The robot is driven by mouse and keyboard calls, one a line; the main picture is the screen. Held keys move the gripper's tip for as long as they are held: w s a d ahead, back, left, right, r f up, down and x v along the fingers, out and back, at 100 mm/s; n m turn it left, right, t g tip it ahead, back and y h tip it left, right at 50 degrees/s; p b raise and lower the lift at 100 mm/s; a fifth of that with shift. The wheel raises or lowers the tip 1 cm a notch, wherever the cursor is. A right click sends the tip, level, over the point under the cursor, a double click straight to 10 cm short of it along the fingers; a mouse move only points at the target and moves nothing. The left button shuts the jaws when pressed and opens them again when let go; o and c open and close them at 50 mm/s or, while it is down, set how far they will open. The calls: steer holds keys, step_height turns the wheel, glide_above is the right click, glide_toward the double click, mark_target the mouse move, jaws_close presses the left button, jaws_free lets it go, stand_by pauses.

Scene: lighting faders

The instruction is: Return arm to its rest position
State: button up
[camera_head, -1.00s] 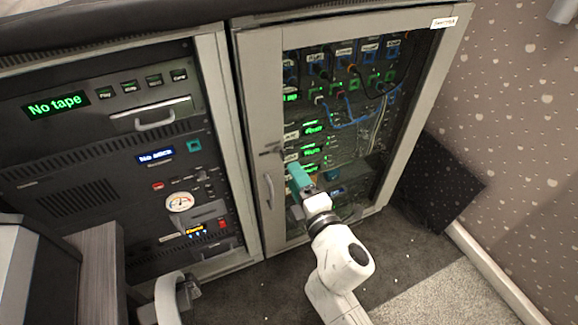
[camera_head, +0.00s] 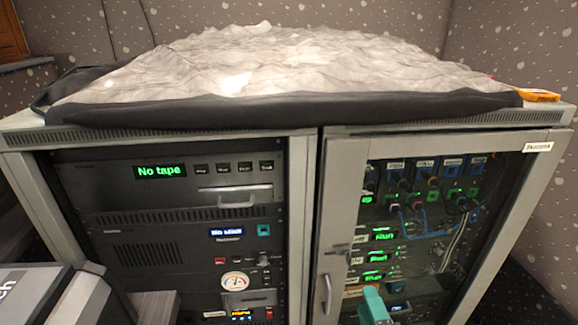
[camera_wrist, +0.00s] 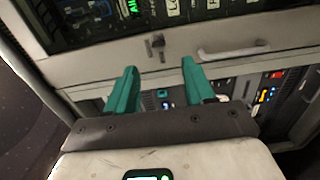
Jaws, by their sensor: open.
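My gripper (camera_head: 375,305) shows as a teal tip at the bottom edge of the head view, in front of the right cabinet door; the rest of my arm is out of that view. In the wrist view my gripper (camera_wrist: 157,76) has its two teal fingers spread apart with nothing between them. The grey door frame (camera_wrist: 110,65) lies beyond the fingertips, with a small latch (camera_wrist: 155,44) and a pale handle (camera_wrist: 232,50). I cannot tell whether the fingers touch the door.
The glass-front right cabinet (camera_head: 338,190) holds cabled modules with green displays. The left rack (camera_head: 150,220) has a "No tape" display (camera_head: 160,171). A crumpled pale cover (camera_head: 280,60) lies on top, with an orange object (camera_head: 537,95) at the right. A dark box (camera_head: 60,295) stands lower left.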

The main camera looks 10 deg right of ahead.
steer(key=s+d+f+m+g+h, duration=0.5)
steer(key=s+d+f+m+g, duration=0.3)
steer(key=d+m, duration=0.4)
steer(key=s+a+f+m+g+y, duration=0.2)
steer(key=s+f+m+g+y, duration=0.15)
steer(key=s, duration=0.65)
steer(key=s+a+f+m+g+y, duration=0.25)
steer(key=s+f+g, duration=0.2)
steer(key=s, duration=0.45)
step_height(320, 180, up, 26)
steer(key=p, duration=2.5)
steer(key=shift+s+a+f+g+h, duration=0.15)
steer(key=shift+s+g+h, duration=0.05)
steer(key=shift+g+h, duration=0.2)
